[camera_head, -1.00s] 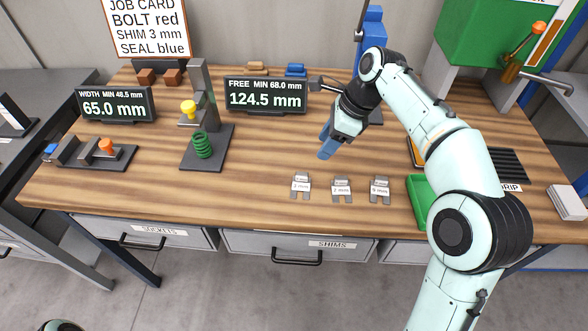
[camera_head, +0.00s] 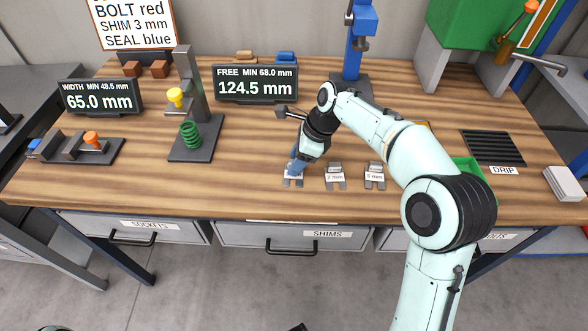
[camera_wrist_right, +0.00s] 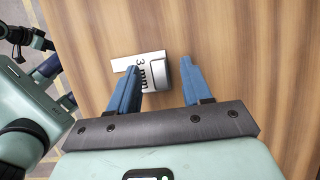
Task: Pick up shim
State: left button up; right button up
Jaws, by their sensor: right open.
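Three grey shims lie in a row near the front of the wooden workbench. The leftmost shim (camera_head: 292,181) is partly hidden by my right gripper (camera_head: 298,166); in the right wrist view this shim (camera_wrist_right: 150,76) reads 3 mm. The middle shim (camera_head: 335,178) and the right shim (camera_head: 375,177) lie apart from it, with small labels. My right gripper's blue fingers are open and point down at the 3 mm shim. In the right wrist view the shim shows between and just beyond the fingers. Contact cannot be told. My left gripper is out of view.
The job card (camera_head: 135,20) reads SHIM 3 mm. A stand with a green spring (camera_head: 190,134) and two displays, 65.0 mm and 124.5 mm, are at the left and back. A green tray (camera_head: 470,166) is partly behind my right arm. Bare wood lies left of the shims.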

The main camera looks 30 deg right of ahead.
grip_shut()
jog(key=shift+r, duration=0.1)
notch_tip(320, 180, up, 20)
jog(key=p, duration=0.6)
jog(key=shift+p, duration=0.3)
